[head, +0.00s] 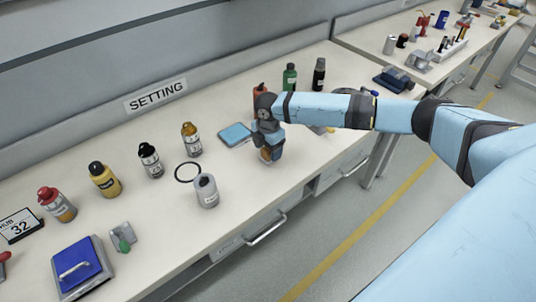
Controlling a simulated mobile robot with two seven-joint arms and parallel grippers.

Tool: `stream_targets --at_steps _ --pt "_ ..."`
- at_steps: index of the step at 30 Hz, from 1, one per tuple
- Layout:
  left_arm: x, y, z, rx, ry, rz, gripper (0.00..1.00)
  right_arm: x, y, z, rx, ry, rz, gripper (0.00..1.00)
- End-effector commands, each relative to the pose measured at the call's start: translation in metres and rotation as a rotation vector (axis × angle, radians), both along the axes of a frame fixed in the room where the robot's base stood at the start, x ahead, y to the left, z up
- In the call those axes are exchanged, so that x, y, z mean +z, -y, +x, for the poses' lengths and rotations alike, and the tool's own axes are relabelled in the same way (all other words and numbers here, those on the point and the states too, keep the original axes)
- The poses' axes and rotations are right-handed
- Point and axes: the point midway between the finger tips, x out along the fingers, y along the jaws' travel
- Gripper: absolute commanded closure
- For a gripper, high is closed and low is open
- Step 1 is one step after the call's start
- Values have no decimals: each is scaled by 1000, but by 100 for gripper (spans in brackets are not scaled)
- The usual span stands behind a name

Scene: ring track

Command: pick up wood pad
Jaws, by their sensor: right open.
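My right gripper (269,153) reaches in from the right and points down over the front part of the bench. Its jaws are open. A small orange-brown patch (265,154) shows at its fingertips; it may be the wood pad, but the gripper hides most of it and I cannot tell whether they touch. A flat light-blue square pad (235,134) lies just left of the gripper. My left gripper is out of view.
The white bench (155,215) carries several bottles, a black ring (187,172) and a grey cylinder (206,190) to the left. A green bottle (290,77) and a black bottle (319,74) stand behind my arm. Bare bench lies around the gripper's front.

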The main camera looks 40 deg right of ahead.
Motion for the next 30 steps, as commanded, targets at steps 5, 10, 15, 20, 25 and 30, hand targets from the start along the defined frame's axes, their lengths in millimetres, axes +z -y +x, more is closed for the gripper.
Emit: stream_targets --at_steps 5,10,15,20,25,30 --pt "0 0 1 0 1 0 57 -11 1 0 0 2 -1 32" --pt "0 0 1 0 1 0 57 -10 1 0 0 1 -1 41" --pt "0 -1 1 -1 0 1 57 -10 1 0 0 1 -1 80" --pt "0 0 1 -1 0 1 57 -10 1 0 0 1 -1 85" --pt "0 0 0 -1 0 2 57 -8 1 0 0 2 -1 85" --pt "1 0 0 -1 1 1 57 13 0 1 0 4 1 85"
